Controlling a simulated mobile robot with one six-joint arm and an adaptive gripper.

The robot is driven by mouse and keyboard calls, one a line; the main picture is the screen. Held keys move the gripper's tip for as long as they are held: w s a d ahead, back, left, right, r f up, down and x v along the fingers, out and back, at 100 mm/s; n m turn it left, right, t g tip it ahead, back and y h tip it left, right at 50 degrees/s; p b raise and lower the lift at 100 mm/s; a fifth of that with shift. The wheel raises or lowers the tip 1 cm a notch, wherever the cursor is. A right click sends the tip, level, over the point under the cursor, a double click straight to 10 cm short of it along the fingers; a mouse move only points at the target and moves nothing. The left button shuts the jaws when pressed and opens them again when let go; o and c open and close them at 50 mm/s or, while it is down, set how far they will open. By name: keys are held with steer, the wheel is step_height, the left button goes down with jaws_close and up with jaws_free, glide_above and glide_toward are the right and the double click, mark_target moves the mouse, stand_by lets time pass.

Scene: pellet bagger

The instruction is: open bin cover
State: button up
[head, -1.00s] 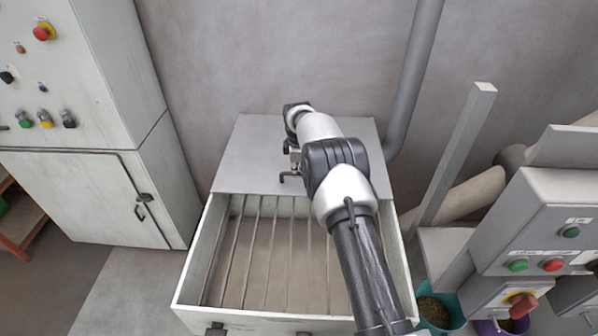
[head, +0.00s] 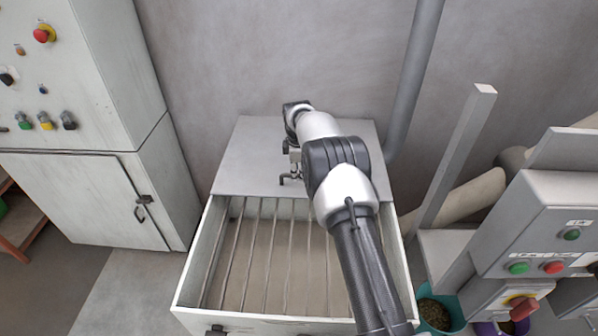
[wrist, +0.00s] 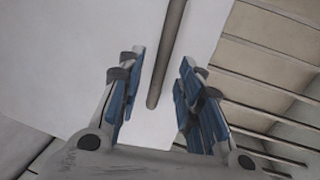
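The bin cover (head: 248,160) is a flat grey panel over the back part of the bin (head: 194,262). The bin's front part is uncovered and shows its grate. A small dark handle (head: 290,178) stands at the cover's front edge, beside my arm. My gripper (wrist: 160,95) is open in the wrist view, with its blue-padded fingers on either side of a dark rod (wrist: 166,55), which looks like the handle. Gaps show between the rod and both fingers. The pale cover (wrist: 70,50) lies behind them. In the head view my arm hides part of the cover and the fingers are hard to make out.
Grate bars (head: 266,255) span the bin's open part. A control cabinet (head: 85,190) stands at left. A grey pipe (head: 415,85), a slanted post (head: 455,155) and a button box (head: 545,225) stand at right. The wall is close behind the cover.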

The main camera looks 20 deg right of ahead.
step_height(320, 180, up, 11)
steer(key=s, duration=0.2)
steer(key=shift+a, duration=0.35)
steer(key=s+a+r+m+t, duration=0.15)
steer(key=s+r+m, duration=0.25)
steer(key=s+r, duration=0.65)
steer(key=s+a+r+m, duration=0.2)
steer(key=s+r+m, duration=0.1)
steer(key=s+r, duration=0.75)
steer(key=s+a+f+m, duration=0.1)
steer(key=s+f+m, duration=0.1)
steer(key=s, duration=1.1)
steer(key=s+a+f+m+t, duration=0.1)
steer(key=s+f+m, duration=0.2)
steer(key=s, duration=1)
steer(key=shift+s+f+m+y, duration=0.15)
steer(key=shift+f+m+y, duration=0.15)
steer(key=shift+m, duration=0.9)
